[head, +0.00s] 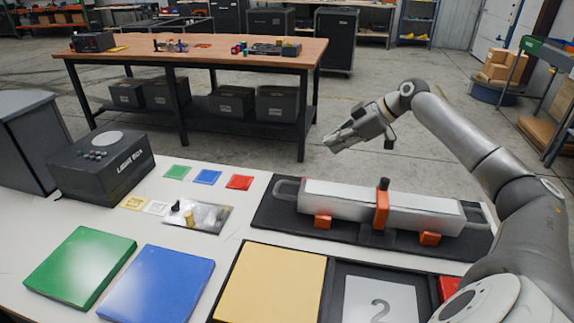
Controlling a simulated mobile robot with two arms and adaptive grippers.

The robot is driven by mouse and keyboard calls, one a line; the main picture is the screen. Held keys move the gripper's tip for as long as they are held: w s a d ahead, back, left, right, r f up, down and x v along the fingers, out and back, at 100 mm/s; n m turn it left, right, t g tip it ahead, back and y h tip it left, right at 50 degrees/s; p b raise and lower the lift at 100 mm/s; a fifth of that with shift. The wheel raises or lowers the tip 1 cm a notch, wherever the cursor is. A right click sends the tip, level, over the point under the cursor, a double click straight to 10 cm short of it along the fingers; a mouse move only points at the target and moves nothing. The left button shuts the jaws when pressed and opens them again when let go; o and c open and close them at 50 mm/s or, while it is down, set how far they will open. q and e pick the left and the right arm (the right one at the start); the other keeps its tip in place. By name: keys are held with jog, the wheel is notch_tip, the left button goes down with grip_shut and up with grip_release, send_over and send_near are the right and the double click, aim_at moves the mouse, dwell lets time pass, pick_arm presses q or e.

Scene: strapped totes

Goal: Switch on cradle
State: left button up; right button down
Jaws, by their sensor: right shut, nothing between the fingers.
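A long silver bar-shaped body with grey end handles (345,198) lies on a black base (277,217) at the right of the white table. Orange supports sit under it, and an orange upright piece with a dark top (382,205) stands at its middle front. This assembly looks like the cradle; whether it is on cannot be told. My right gripper (334,145) is shut and empty, in the air above and behind the silver body, apart from it. My left gripper is not in view.
A dark box lettered "LIGHT BOX" (118,178) with buttons stands at the left. Green (80,266) and blue (158,284) panels lie in front, with a yellow panel (275,290) and a panel marked 2 (378,303).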

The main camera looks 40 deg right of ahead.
jog(key=p+x, duration=0.2)
jog(key=x, duration=0.6)
jog(key=shift+w+a+f, duration=0.15)
jog(key=shift+w, duration=0.15)
jog(key=f, duration=0.2)
jog(key=f+p, duration=0.1)
jog(key=shift+w+f, duration=0.35)
jog(key=shift+f, duration=0.65)
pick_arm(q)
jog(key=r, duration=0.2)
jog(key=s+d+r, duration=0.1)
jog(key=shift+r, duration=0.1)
